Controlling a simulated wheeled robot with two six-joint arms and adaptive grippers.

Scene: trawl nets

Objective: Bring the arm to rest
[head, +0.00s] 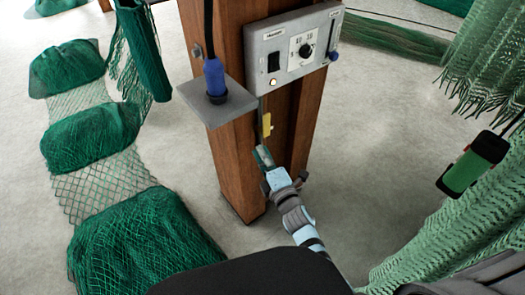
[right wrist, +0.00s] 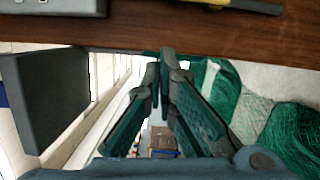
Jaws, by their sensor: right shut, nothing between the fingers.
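My right arm reaches up from the bottom of the head view, and its gripper (head: 264,157) is in front of the wooden post (head: 233,168), below the grey control box (head: 292,47). In the right wrist view the gripper's fingers (right wrist: 162,72) are together with nothing between them. The post shows there as a brown band (right wrist: 215,43) across the top, close to the fingertips; I cannot tell whether they touch it. My left gripper is not in view.
A yellow piece (head: 267,125) is just above the gripper. Green nets lie left (head: 140,245) and hang right (head: 437,225). A green-and-black device (head: 471,165) hangs right. Floor (head: 385,140) is clear between.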

